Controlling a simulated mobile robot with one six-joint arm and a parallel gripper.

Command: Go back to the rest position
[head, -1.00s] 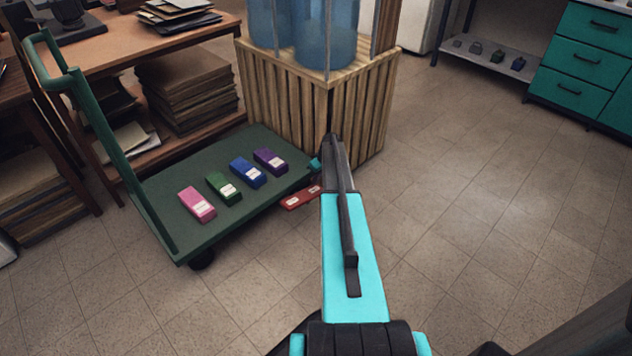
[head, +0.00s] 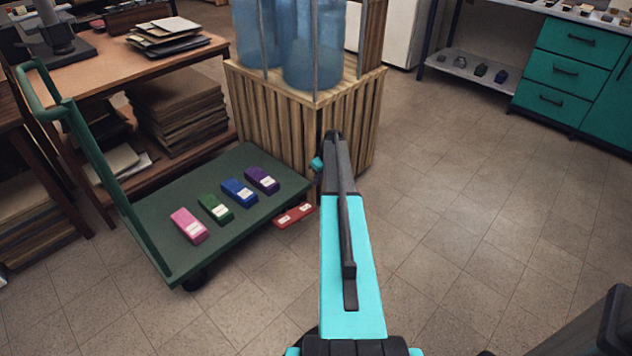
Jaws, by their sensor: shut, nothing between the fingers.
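My arm, teal and dark grey, reaches forward from the bottom centre of the head view. Its far end is in front of the slatted wooden crate. A small teal part shows at the left of that end; my gripper's fingers are hidden behind the arm. No object is seen held.
A green cart (head: 165,262) at left carries pink (head: 189,225), green (head: 215,208), blue (head: 239,192) and purple (head: 262,179) blocks. A red block (head: 294,215) lies low beside its right edge. The crate (head: 285,115) holds blue bottles. Teal drawers (head: 570,70) stand far right.

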